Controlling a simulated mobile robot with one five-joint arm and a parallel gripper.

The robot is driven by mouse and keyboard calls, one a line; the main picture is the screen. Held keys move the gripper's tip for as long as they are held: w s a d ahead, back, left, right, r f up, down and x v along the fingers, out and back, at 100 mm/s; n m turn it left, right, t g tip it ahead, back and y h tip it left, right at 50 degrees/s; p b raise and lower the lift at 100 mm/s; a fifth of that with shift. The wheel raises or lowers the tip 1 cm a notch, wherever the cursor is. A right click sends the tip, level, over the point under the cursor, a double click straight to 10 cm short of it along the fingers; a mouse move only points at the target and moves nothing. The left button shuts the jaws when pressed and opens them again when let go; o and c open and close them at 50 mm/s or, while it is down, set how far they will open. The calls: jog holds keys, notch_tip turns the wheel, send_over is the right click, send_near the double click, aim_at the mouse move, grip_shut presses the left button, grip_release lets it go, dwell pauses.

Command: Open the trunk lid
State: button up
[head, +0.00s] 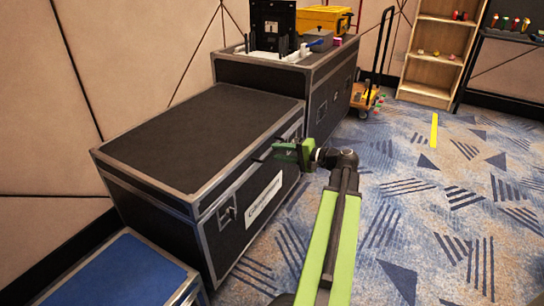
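The trunk (238,234) is a large black flight case with metal edges, latches and a white label on its front. Its black lid (205,135) lies flat and closed on top. My gripper (272,153), green with dark fingers, is at the trunk's front near the lid's right front edge. The fingers appear spread apart, with no object seen between them. I cannot tell whether a finger touches the lid edge.
A blue-topped case (125,272) stands at the lower left. A taller black case (262,75) with several items on it stands behind the trunk. A hand cart (368,95) and a wooden shelf (432,55) are farther back. Patterned carpet (430,215) on the right is clear.

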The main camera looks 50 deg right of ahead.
jog(key=shift+x, duration=1.45)
grip_shut()
jog(key=shift+s, duration=0.1)
